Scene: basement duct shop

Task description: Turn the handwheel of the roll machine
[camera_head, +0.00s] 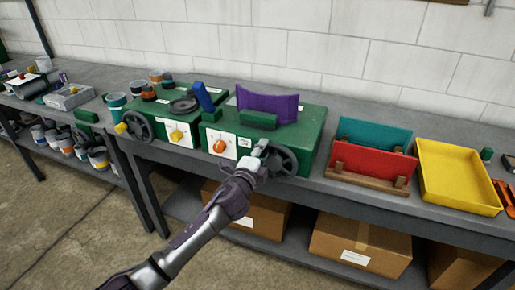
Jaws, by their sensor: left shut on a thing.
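A green machine (312,133) with a curved purple sheet (268,103) on top stands on the grey bench, and I take it for the roll machine. Its front has a white panel with an orange-red knob (220,146). Its dark handwheel (284,162) is on the front, at the right. My left gripper (261,150) is at the wheel's upper left and is shut on it. The fingers are small in view and hide part of the rim, so the exact grip is unclear. My right gripper is not in view.
A second green machine (180,124) with a yellow knob and its own handwheel (138,127) stands to the left. Right are a wooden rack with red and teal panels (368,160) and a yellow tray (455,178). Cardboard boxes (360,241) sit on the lower shelf.

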